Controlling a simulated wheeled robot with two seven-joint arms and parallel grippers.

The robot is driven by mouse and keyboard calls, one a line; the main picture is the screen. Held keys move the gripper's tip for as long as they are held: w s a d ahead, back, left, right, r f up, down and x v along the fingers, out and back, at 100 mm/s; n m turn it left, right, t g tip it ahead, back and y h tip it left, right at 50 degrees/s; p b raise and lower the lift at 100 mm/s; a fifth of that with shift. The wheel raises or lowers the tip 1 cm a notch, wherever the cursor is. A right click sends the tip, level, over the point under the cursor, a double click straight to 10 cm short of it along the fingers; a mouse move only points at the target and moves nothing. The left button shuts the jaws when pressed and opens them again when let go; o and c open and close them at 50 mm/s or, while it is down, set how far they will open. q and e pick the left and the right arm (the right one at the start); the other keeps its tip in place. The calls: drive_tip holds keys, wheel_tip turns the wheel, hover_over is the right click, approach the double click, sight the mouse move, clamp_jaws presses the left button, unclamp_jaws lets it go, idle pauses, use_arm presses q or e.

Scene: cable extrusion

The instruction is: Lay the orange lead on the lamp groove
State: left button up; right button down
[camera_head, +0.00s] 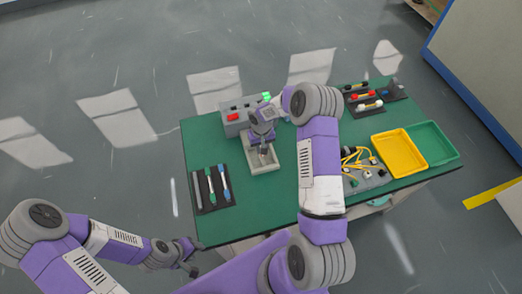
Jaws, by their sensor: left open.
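Several orange-yellow leads (352,160) lie in a tangle on a grey board at the right side of the table, partly hidden behind my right arm. I cannot tell the lamp groove apart; a pale grey fixture tray (264,166) stands mid-table. My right gripper (264,151) points down over this tray, small and dark; its jaws and anything in them cannot be made out. My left gripper (193,269) is open and empty, low at the left, off the table's front left edge and far from the leads.
A grey box with a red button (233,117) and a green light (266,96) stands behind the tray. A dark mat (212,200) holds pen-like tools. A yellow bin (399,154) and green bin (431,144) stand right. A dark rack (369,111) is behind them.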

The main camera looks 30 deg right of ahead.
wheel_tip(320, 180, down, 3)
drive_tip(key=shift+r, duration=0.2)
drive_tip(key=shift+f, duration=0.15)
drive_tip(key=shift+f+b, duration=0.2)
drive_tip(key=shift+b, duration=0.1)
drive_tip(key=c, duration=1)
unclamp_jaws()
drive_tip(key=shift+r, duration=0.1)
drive_tip(key=shift+r, duration=0.1)
